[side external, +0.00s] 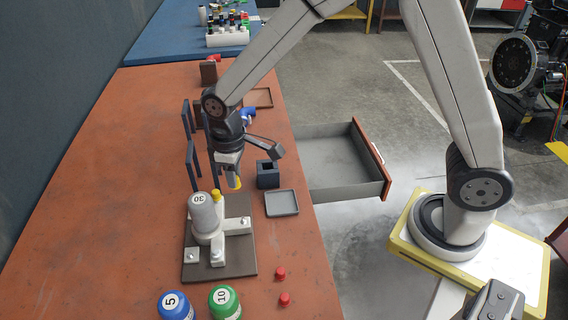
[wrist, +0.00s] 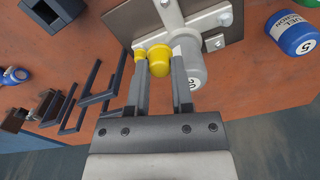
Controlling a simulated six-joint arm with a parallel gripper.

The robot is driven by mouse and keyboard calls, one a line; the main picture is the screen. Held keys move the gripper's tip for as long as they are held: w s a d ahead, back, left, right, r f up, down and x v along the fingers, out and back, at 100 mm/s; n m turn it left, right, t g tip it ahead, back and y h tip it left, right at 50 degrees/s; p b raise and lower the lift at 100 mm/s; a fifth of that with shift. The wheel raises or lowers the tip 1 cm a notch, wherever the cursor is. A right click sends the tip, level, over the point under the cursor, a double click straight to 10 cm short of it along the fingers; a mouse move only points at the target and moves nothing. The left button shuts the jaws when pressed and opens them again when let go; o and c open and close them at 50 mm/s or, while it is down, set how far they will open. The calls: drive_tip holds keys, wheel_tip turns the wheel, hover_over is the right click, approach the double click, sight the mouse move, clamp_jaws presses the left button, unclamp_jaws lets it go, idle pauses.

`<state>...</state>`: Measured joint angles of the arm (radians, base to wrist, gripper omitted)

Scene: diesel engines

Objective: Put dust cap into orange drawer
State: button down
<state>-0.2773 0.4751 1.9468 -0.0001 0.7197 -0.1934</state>
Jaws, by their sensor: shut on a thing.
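A yellow dust cap (side external: 236,184) is held at the tip of my gripper (side external: 233,177), above the table and just right of the grey canister. In the wrist view the cap (wrist: 159,61) sits between my two fingers (wrist: 158,75), which are shut on it. A second, smaller yellow cap (side external: 216,195) is on the white fitting beside the grey canister (side external: 203,214) marked 30. The orange drawer (side external: 374,160) stands pulled out from the table's right side. Its grey inside (side external: 335,166) looks empty, and my gripper is to its left.
A dark block with a square hole (side external: 268,175) and a grey tray (side external: 282,203) lie between my gripper and the drawer. Dark upright brackets (side external: 190,160) stand left of my gripper. Two red caps (side external: 281,273) and blue (side external: 175,305) and green (side external: 225,301) bottles are at the front.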

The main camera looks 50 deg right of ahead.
drive_tip(key=s+d+m, duration=0.2)
drive_tip(key=d+m, duration=0.2)
drive_tip(key=d, duration=0.6)
drive_tip(key=s+d+m, duration=0.2)
drive_tip(key=d+m, duration=0.1)
drive_tip(key=d, duration=0.8)
drive_tip(key=s+d+m, duration=0.8)
drive_tip(key=s+d, duration=0.4)
drive_tip(key=d, duration=0.1)
wheel_tip(320, 180, down, 14)
drive_tip(key=shift+w+f+n, duration=0.2)
drive_tip(key=shift+w+n, duration=0.1)
drive_tip(key=shift+w, duration=0.1)
drive_tip(key=shift+w, duration=0.1)
hover_over(332, 176)
drive_tip(key=f, duration=0.8)
drive_tip(key=shift+s+a+f, duration=0.1)
drive_tip(key=shift+s+f, duration=0.15)
drive_tip(key=shift+f, duration=0.05)
drive_tip(key=shift+w+f, duration=0.3)
drive_tip(key=shift+f, duration=0.05)
